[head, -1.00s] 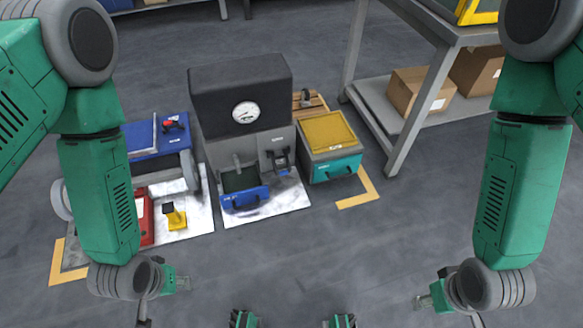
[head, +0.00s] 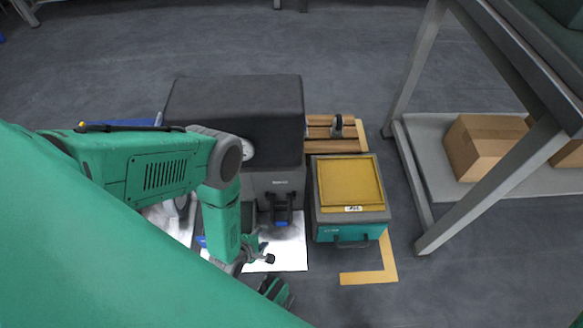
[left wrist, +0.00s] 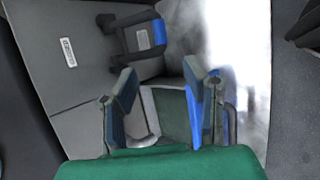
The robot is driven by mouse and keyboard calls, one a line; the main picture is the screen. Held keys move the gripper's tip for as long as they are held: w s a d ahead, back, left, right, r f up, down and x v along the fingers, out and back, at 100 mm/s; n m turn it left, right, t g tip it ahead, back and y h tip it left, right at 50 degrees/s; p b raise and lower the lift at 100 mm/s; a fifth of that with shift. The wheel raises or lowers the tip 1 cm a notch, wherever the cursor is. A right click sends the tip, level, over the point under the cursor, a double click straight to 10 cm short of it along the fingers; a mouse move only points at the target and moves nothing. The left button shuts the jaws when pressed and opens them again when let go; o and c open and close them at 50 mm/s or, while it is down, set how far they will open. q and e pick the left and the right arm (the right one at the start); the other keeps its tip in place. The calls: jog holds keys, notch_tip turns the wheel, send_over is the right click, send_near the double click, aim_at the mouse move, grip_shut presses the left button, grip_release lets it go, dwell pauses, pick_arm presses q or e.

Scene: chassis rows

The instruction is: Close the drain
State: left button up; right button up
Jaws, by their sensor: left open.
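The grey machine with a dark top (head: 235,105) stands on the floor mid-left in the head view. Its blue-fronted drawer, pulled out with its inside showing in the earlier head frame, is mostly hidden by my left arm now. In the left wrist view the open drawer (left wrist: 172,112) lies beyond my left fingers, its blue front partly behind the right finger. A dark bracket with a blue part (left wrist: 139,38) sits on the machine's front; it also shows in the head view (head: 280,207). My left gripper (head: 262,250) is open above the drawer area; contact cannot be told.
A teal box with a yellow lid (head: 350,190) stands right of the machine, with a wooden pallet (head: 330,133) behind it. A table with a lower shelf (head: 420,140) holding cartons (head: 485,145) is at the right.

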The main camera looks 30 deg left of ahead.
aim_at(279, 225)
pick_arm(q)
jog(key=b+x, duration=0.7)
jog(key=x, duration=0.6)
jog(key=shift+f, duration=0.2)
jog(key=shift+s, duration=0.1)
grip_shut()
